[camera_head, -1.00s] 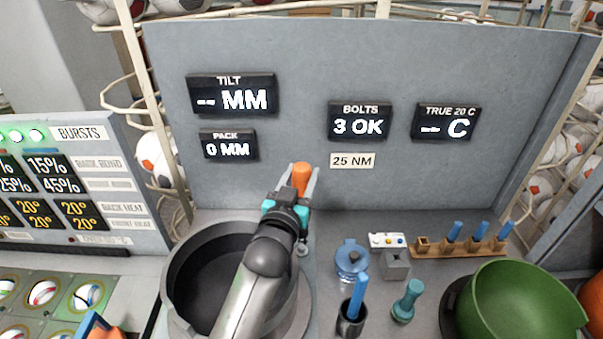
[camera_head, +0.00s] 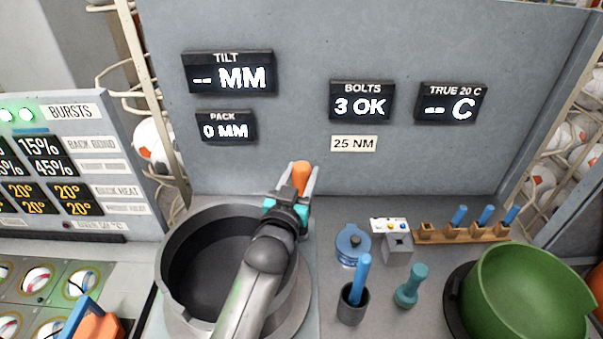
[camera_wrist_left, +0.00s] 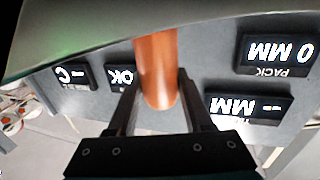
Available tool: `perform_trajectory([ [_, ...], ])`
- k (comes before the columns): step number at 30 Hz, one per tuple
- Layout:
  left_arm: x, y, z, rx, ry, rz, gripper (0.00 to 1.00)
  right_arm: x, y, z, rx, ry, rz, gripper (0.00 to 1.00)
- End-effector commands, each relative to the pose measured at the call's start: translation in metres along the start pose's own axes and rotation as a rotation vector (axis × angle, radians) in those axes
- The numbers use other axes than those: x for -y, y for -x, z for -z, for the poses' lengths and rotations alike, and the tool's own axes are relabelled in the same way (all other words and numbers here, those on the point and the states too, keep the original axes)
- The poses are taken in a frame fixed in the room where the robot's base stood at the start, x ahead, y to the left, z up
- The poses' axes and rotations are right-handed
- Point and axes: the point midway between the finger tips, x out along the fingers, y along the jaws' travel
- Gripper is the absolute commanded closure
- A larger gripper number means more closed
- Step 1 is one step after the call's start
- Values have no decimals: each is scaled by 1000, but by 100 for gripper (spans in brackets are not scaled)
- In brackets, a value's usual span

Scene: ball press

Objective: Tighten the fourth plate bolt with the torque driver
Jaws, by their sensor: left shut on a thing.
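My left gripper (camera_head: 300,187) is shut on an orange-handled tool (camera_head: 301,172), which I take to be the torque driver. Its orange handle also shows between the fingers in the left wrist view (camera_wrist_left: 157,75). The gripper is at the right rim of the dark round pot (camera_head: 172,262). The driver's lower end and the plate bolts are hidden by my arm and hand. The bolts display (camera_head: 361,101) reads 3 OK, above a 25 NM label (camera_head: 354,144). My right gripper is not in view.
Right of the pot stand a dark cup with a blue stick (camera_head: 352,304), a blue round container (camera_head: 353,245), a teal stamp (camera_head: 411,287), a green bowl (camera_head: 525,300) and a wooden rack (camera_head: 455,234). A grey panel (camera_head: 300,60) with displays stands behind.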

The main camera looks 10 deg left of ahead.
Motion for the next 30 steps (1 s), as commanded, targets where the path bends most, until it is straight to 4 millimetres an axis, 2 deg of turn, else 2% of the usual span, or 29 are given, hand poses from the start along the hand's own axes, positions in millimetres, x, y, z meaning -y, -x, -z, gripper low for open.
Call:
perform_trajectory([
  [16,0,-1,3,-8,0,-1,100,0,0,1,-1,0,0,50],
  [30,0,-1,-3,-8,1,-1,100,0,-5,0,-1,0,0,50],
])
